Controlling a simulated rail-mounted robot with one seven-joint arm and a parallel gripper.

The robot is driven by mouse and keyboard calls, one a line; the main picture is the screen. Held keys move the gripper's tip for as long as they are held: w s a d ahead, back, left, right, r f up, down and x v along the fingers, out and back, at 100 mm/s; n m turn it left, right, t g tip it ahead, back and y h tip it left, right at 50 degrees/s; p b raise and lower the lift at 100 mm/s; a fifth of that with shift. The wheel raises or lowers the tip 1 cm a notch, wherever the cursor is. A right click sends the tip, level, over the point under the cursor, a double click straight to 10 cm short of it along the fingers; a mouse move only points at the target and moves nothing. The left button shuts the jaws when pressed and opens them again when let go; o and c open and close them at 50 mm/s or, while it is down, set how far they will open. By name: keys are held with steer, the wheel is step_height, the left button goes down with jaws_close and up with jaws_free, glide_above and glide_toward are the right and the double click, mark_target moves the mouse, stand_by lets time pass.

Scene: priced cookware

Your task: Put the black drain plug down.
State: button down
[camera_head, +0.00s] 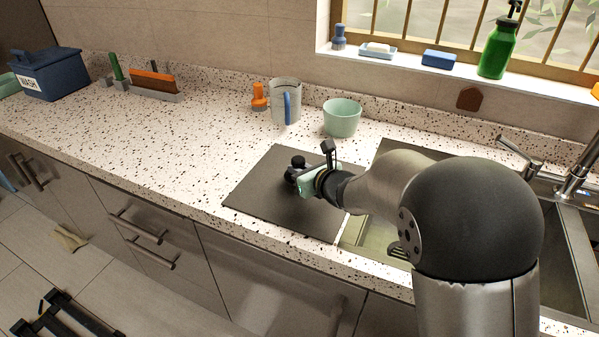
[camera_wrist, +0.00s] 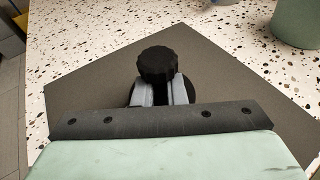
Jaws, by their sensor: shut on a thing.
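The black drain plug (camera_head: 297,162) has a round ridged knob and a wider dark base. It is over the dark grey mat (camera_head: 262,197) on the counter. In the wrist view, the knob (camera_wrist: 158,63) stands just beyond my fingertips and part of the base shows beside them. My gripper (camera_wrist: 161,92) is shut on the plug, with one grey finger on each side below the knob. In the head view my gripper (camera_head: 303,179) reaches in from the right. I cannot tell whether the base touches the mat; its underside is hidden.
A pale green bowl (camera_head: 342,118), a grey mug (camera_head: 286,101) with a blue handle and an orange item (camera_head: 259,97) stand behind the mat. The sink (camera_head: 372,236) lies to its right, partly hidden by my arm. The counter to the left is largely clear.

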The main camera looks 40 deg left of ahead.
steer(key=shift+f, duration=0.55)
steer(key=shift+f, duration=0.15)
steer(key=c, duration=1.5)
jaws_free()
steer(key=shift+r, duration=0.25)
steer(key=b+v, duration=0.1)
steer(key=v, duration=1.1)
steer(key=shift+f, duration=0.15)
